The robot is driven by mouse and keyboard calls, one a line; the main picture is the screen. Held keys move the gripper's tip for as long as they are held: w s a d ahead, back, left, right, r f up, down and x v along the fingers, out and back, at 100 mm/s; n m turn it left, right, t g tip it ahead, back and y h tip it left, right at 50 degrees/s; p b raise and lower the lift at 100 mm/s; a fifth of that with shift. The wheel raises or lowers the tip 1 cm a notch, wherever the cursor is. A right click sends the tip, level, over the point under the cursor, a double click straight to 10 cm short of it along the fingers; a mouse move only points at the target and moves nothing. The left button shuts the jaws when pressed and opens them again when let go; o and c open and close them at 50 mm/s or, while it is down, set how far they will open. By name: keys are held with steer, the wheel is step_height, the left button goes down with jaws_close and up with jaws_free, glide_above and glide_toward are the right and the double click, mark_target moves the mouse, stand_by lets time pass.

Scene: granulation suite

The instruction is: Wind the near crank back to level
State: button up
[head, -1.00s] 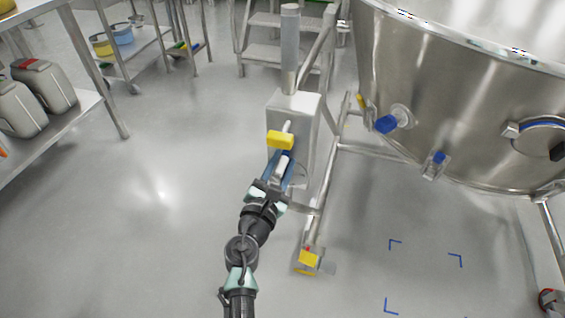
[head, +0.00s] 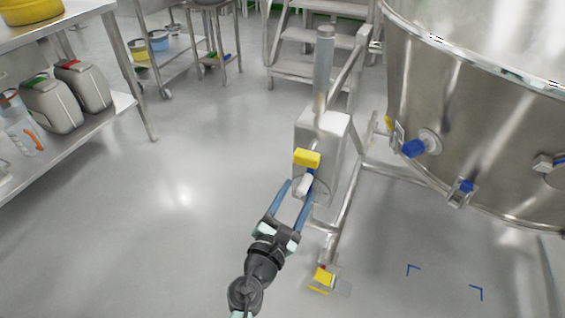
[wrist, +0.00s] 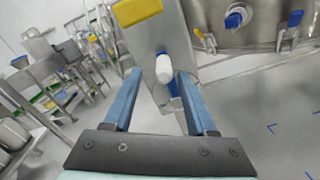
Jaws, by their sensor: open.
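The near crank is on a grey metal box (head: 323,130) on a post. It shows a yellow block (head: 307,158) and, just below that, a white handle (head: 304,184). In the wrist view the white handle (wrist: 164,68) points toward me, with the yellow block (wrist: 137,11) up and to its left. My gripper (head: 299,188) is open, its two blue fingers apart. In the wrist view the handle lies between the fingertips of my gripper (wrist: 160,80), with space on both sides. I cannot tell how deep it sits between them.
A large steel vessel (head: 470,120) with blue-capped fittings stands at right. A frame leg with a yellow-pedalled caster (head: 323,278) is right of my arm. Steps (head: 315,50) stand behind, and a shelf with canisters (head: 52,105) is at left. The floor between is clear.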

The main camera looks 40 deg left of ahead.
steer(key=v, duration=0.8)
steer(key=shift+r, duration=0.1)
